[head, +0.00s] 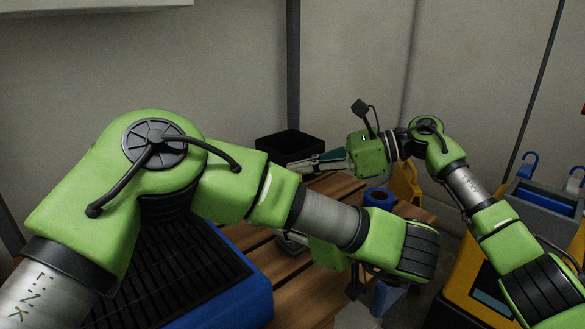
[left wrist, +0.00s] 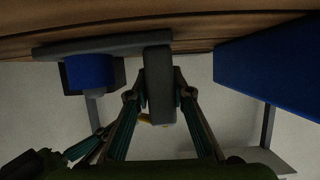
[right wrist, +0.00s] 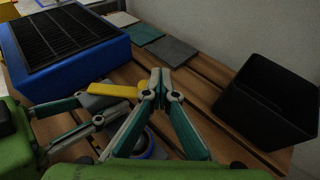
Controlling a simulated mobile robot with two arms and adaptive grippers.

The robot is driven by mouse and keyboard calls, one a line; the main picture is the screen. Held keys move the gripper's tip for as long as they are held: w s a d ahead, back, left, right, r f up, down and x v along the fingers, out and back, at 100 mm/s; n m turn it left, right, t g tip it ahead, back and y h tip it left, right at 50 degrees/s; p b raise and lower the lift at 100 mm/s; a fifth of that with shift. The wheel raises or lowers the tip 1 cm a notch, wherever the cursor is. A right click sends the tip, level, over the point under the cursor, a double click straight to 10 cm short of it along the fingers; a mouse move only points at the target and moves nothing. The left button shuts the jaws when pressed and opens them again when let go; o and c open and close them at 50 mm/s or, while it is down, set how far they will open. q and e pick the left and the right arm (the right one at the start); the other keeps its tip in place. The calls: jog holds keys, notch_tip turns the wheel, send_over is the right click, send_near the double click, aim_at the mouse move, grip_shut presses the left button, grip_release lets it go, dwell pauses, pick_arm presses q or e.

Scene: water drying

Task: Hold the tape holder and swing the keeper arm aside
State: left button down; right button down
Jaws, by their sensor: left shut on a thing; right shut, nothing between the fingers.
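My left gripper (left wrist: 158,94) is shut on the bar. In the right wrist view the yellow keeper arm (right wrist: 114,90) lies over the grey holder (right wrist: 98,103). My right gripper (right wrist: 161,80) is shut and empty, its tips just right of the yellow arm's end; I cannot tell if they touch. In the head view my right gripper (head: 296,165) points left; my left arm mostly hides the holder (head: 290,243).
A blue tray with a black grille (right wrist: 66,38) stands on the slatted wooden table (right wrist: 195,82). A black bin (right wrist: 268,95) stands at the other side. A blue roll (head: 379,197) sits near the table's right end.

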jog(key=w+v, duration=0.1)
jog(key=v, duration=0.9)
jog(key=s+d+f+m+t+y, duration=0.2)
jog(key=s+d+f+m+t, duration=0.2)
jog(key=s+d+t, duration=0.55)
jog(key=w+a, duration=0.1)
jog(key=a, duration=0.3)
jog(key=w+a+g, duration=0.1)
jog(key=w+a, duration=0.1)
jog(key=a, duration=0.2)
jog(key=w+a+g, duration=0.1)
jog(key=a, duration=0.3)
jog(key=shift+w+a+f, duration=0.2)
jog(key=shift+w+a, duration=0.05)
jog(key=shift+a, duration=0.1)
jog(key=shift+w+g, duration=0.1)
jog(key=shift+g, duration=0.25)
